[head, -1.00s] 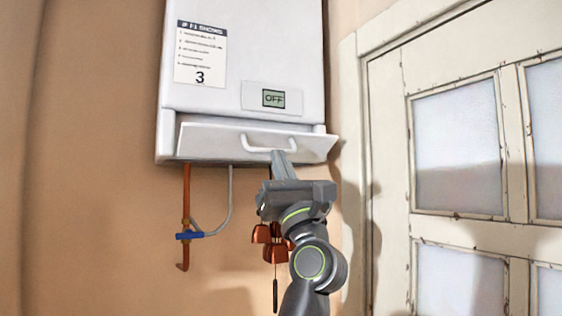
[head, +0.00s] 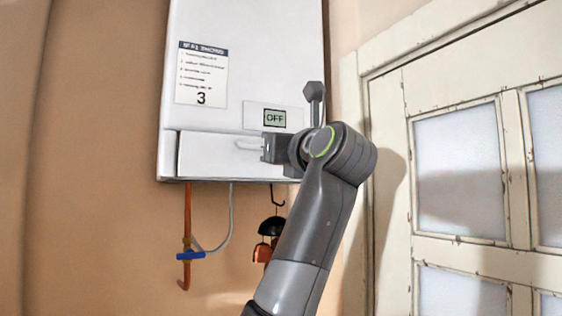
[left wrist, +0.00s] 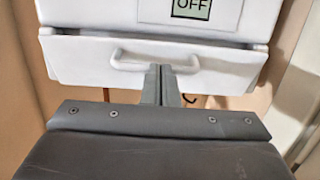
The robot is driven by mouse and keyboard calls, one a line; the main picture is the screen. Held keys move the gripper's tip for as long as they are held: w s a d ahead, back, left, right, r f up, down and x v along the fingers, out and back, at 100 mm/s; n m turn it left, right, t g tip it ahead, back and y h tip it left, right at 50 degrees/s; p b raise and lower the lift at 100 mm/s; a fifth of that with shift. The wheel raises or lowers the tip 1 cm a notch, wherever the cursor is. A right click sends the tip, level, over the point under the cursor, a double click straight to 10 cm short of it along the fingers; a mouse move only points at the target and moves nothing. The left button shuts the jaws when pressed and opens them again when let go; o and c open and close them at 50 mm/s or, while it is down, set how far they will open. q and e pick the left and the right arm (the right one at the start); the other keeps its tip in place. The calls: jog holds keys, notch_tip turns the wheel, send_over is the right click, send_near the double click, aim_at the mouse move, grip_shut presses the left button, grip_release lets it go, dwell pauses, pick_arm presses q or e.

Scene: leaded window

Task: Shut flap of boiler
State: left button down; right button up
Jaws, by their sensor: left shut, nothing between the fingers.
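The white boiler (head: 245,70) hangs on the wall with a display reading OFF. Its flap (head: 208,153) at the bottom front stands upright, about flush with the front in the head view. The flap's handle (head: 248,145) is partly hidden by my left gripper (head: 268,148). In the left wrist view the flap (left wrist: 80,62) fills the upper middle, and the handle (left wrist: 118,62) runs behind my left fingertips (left wrist: 160,72). The fingers are shut, empty, and in front of the flap; I cannot tell if they touch it. My right gripper is not in view.
A copper pipe (head: 187,220) with a blue valve (head: 190,255) and a grey pipe hang below the boiler. Copper bells (head: 262,252) hang from a hook beside my arm. A paned door (head: 455,180) stands at the right.

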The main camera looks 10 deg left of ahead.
pick_arm(q)
jog(key=r+g, duration=0.1)
jog(key=w+a+r+g+h, duration=0.1)
jog(key=w+r, duration=0.1)
jog(key=shift+w+a+r+g+h, duration=0.2)
jog(key=shift+a+r+g+h, duration=0.1)
jog(key=shift+a+g+h, duration=0.1)
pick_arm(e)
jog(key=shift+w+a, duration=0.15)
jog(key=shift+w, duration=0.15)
pick_arm(q)
jog(key=shift+w+a+f, duration=0.15)
jog(key=shift+w, duration=0.15)
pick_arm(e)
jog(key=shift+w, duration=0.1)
